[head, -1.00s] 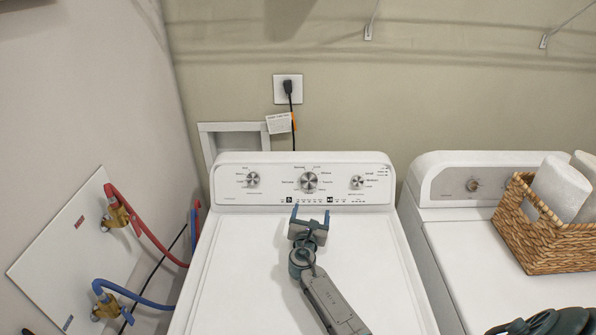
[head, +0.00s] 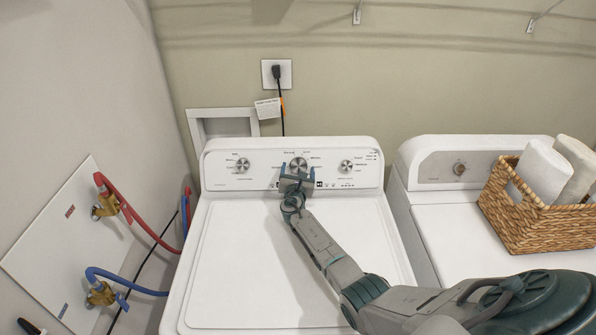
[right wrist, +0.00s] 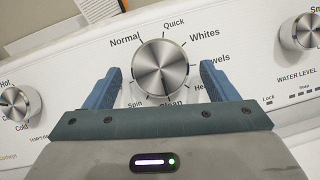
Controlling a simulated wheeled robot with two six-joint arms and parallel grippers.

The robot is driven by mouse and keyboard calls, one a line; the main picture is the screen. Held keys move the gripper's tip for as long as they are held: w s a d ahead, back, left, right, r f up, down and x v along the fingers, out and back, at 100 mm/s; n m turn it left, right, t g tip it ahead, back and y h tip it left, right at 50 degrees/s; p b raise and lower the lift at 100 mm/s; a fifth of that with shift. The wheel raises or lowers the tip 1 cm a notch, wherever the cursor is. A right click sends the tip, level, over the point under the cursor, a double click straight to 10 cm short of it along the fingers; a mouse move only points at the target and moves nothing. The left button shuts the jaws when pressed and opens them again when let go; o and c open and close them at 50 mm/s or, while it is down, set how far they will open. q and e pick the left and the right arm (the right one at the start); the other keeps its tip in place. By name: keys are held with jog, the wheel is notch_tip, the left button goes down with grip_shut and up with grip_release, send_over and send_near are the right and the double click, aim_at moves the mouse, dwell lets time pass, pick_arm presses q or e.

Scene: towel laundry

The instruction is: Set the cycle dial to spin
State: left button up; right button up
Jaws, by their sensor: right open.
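The cycle dial (head: 298,165) is the large round silver knob in the middle of the washer's panel. In the right wrist view the dial (right wrist: 160,67) has labels around it: Normal, Quick, Whites, a partly covered one ending in "wels", and Spin at lower left. My right gripper (head: 297,173) is open in front of the dial. In the right wrist view its two blue fingers (right wrist: 158,82) stand on either side of the dial, with gaps between. Which label the dial points at is not clear. My left gripper is not in view.
Smaller knobs sit on the panel to the left (head: 242,165) and right (head: 346,166) of the dial. The washer lid (head: 235,250) is clear apart from my arm. A dryer (head: 445,230) with a wicker basket (head: 545,225) of white rolls stands at right. Hoses (head: 150,235) run at left.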

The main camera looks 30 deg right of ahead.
jog(key=shift+w+d, duration=0.15)
jog(key=shift+w, duration=0.05)
jog(key=c, duration=1)
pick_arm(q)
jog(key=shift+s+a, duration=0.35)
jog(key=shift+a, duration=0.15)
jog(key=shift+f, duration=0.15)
pick_arm(e)
jog(key=shift+f+m, duration=0.1)
jog(key=shift+m, duration=0.2)
jog(key=m+g+b, duration=0.1)
jog(key=m, duration=0.1)
jog(key=m+h+b, duration=0.1)
jog(key=m+b, duration=0.1)
jog(key=shift+w+a+g, duration=0.15)
jog(key=shift+a+g, duration=0.05)
jog(key=shift+g, duration=0.2)
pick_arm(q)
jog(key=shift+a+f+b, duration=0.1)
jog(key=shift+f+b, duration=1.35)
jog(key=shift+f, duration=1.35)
pick_arm(e)
jog(key=shift+w+a+r+m+g+h, duration=0.1)
jog(key=shift+m+g+h, duration=0.3)
jog(key=shift+m, duration=0.9)
jog(key=shift+r+m+g+h, duration=0.1)
jog(key=shift+m+g, duration=0.6)
jog(key=shift+m, duration=0.6)
